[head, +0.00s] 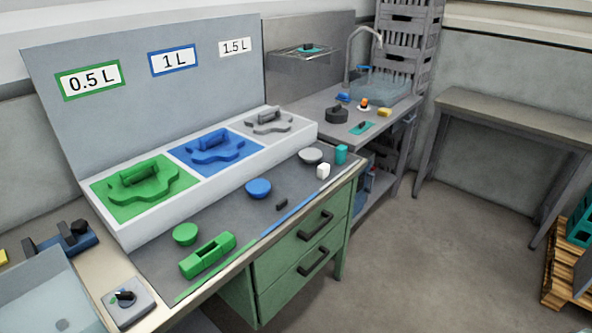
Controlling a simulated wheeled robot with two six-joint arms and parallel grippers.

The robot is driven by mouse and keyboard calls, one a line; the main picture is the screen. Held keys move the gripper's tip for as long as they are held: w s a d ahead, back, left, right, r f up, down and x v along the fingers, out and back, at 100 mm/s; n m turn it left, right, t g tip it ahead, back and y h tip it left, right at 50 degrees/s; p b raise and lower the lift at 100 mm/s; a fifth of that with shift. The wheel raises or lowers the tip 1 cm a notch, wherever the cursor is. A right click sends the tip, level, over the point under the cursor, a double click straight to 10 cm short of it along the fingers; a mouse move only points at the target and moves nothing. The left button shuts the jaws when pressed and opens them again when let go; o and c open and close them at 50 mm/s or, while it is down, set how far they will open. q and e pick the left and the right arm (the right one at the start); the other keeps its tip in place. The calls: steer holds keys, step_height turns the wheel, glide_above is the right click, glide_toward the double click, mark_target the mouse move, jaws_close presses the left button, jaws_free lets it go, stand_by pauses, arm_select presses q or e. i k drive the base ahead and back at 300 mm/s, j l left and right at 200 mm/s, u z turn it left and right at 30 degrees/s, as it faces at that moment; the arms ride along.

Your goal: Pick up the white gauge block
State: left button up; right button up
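The white gauge block (323,171) is a small white upright block on the grey mat near the front right corner of the green-drawered bench. It stands just in front of a teal block (341,154) and a grey round knob (310,156). Nothing covers it. Neither of my grippers shows in the head view.
A white tray (128,237) with green, blue and grey shaped pieces stands behind the mat. A blue knob (258,188), a small dark piece (282,204), a green knob (185,234) and a green holder (208,255) lie left of the block. A sink counter stands behind.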

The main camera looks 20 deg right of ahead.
mark_target(323, 169)
steer(key=i+l+u, duration=0.15)
steer(key=l+u, duration=0.2)
steer(key=l, duration=0.55)
steer(key=l+u, duration=0.4)
steer(key=l, duration=0.5)
steer(key=i, duration=0.05)
